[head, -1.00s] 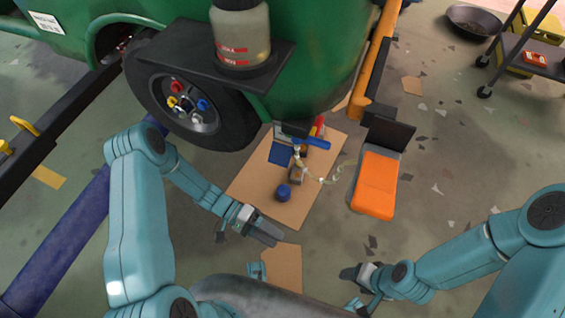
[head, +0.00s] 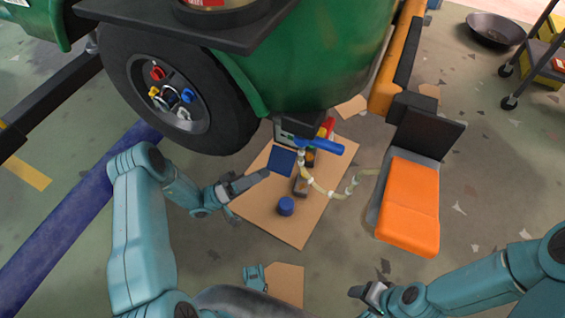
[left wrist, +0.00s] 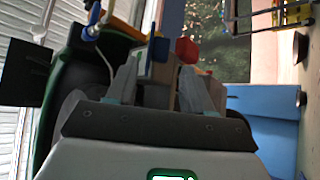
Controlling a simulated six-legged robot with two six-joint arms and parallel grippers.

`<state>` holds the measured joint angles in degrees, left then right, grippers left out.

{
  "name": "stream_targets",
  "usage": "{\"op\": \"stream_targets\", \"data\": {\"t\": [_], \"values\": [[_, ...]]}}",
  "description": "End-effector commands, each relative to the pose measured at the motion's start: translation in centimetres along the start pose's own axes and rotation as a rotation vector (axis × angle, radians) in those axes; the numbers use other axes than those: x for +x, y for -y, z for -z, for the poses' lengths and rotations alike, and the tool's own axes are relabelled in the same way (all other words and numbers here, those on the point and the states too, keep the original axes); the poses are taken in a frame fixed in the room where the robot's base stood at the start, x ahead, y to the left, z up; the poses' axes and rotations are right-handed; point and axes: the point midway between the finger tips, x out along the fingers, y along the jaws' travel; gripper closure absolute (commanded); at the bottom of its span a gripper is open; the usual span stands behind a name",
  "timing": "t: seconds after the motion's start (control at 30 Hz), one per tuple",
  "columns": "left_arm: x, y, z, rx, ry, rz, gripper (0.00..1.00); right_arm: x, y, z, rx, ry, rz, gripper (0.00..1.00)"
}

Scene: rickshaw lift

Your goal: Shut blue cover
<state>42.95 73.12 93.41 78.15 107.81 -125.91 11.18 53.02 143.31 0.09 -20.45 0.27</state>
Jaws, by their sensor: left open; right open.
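The blue cover (head: 282,161) is a dark blue square flap standing open at the left of a small box (head: 283,135) under the green vehicle. My left gripper (head: 256,180) is open just left of the cover's edge, with its fingers pointing towards it. I cannot tell whether they touch. In the left wrist view its two fingers (left wrist: 162,90) are spread, with a thin blue panel (left wrist: 146,58), seen nearly edge-on, beyond the left finger. My right gripper (head: 368,292) is open and empty low over the floor, far from the cover.
A cardboard sheet (head: 258,203) lies below, with a blue cap (head: 286,206) and a blue-handled part (head: 322,146) on it. A pale hose (head: 325,190) runs to an orange seat (head: 410,205). The black wheel (head: 180,95) stands close above my left arm.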

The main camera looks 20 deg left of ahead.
Motion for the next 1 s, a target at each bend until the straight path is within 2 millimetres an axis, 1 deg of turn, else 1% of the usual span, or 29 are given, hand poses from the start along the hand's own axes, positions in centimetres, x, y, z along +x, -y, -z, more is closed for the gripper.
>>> {"op": "stream_targets", "data": {"t": [0.03, 0.1, 0.2, 0.33, 0.5, 0.77, 0.87, 0.9, 0.93, 1.0], "values": [[1.3, 0.0, -0.1, 0.000, 0.003, -0.004, 0.48, 0.2, -0.1, 0.0, 0.001, -0.001, 0.000, 0.36], [2.9, 0.0, 0.0, -0.001, 0.004, -0.005, 0.48, 0.3, -0.2, 0.1, 0.002, -0.002, 0.000, 0.36], [4.9, 0.1, 0.0, -0.001, 0.004, -0.003, 0.48, 0.5, -0.3, 0.1, 0.003, -0.003, 0.000, 0.36], [6.8, 0.2, 0.1, -0.002, 0.004, -0.003, 0.48, 0.7, -0.4, 0.2, 0.005, -0.005, -0.001, 0.36], [8.0, 0.2, 0.2, -0.001, 0.002, -0.002, 0.48, 0.7, -0.4, 0.2, 0.006, -0.006, -0.001, 0.36], [8.2, 0.3, 0.2, -0.001, 0.001, 0.000, 0.48, 0.7, -0.4, 0.2, 0.006, -0.006, -0.001, 0.36], [8.2, 0.3, 0.2, -0.001, 0.001, 0.000, 0.78, 0.7, -0.4, 0.2, 0.006, -0.006, -0.001, 0.36], [8.2, 0.3, 0.2, -0.001, 0.001, 0.000, 0.91, 0.7, -0.4, 0.2, 0.006, -0.006, -0.001, 0.36], [8.2, 0.3, 0.2, -0.001, 0.001, 0.000, 1.00, 0.7, -0.4, 0.2, 0.006, -0.006, -0.001, 0.36], [8.2, 0.3, 0.2, -0.001, 0.001, 0.000, 1.00, 0.7, -0.4, 0.2, 0.006, -0.006, -0.001, 0.36]]}}
